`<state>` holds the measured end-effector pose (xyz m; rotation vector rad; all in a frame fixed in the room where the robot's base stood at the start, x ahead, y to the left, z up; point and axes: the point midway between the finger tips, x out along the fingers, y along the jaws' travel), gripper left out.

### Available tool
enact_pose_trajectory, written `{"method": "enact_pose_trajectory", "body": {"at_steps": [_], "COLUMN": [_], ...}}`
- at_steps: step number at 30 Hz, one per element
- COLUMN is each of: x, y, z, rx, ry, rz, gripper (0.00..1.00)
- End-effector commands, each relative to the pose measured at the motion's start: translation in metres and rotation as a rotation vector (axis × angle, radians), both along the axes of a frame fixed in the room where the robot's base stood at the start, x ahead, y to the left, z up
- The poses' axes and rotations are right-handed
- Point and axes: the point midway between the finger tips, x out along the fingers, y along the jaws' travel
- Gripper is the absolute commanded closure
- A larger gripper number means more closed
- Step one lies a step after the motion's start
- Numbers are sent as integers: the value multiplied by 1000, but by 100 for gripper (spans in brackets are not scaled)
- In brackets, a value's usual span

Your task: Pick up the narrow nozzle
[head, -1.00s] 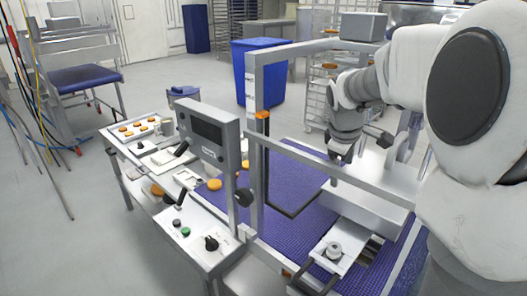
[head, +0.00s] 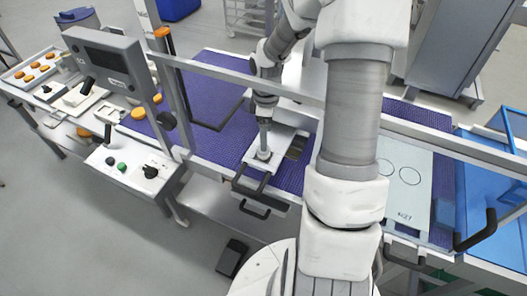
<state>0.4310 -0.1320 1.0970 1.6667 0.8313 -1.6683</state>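A small metal piece with a round base and a slim upright stem (head: 264,140), which may be the narrow nozzle, stands on a light metal plate (head: 284,136) over the purple belt. My gripper (head: 265,112) points down directly above it, at the top of the stem. The fingers are too small and dark to tell whether they are open or shut on it. I cannot tell where the fingers end and the stem begins.
A control panel (head: 110,62) stands at left, above a button console (head: 130,165). A pale board with two circle outlines (head: 404,190) lies at right, beside a blue bin (head: 490,185). The purple belt (head: 200,85) is mostly clear.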

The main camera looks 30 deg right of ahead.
Motion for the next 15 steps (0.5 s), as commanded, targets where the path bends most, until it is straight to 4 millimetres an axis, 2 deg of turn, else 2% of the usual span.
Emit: {"method": "enact_pose_trajectory", "body": {"at_steps": [8,15], "x": [0,2], "y": [3,8], "z": [-18,-49], "rx": [1,2], "ry": [2,2], "rz": [1,0], "gripper": [17,17]}}
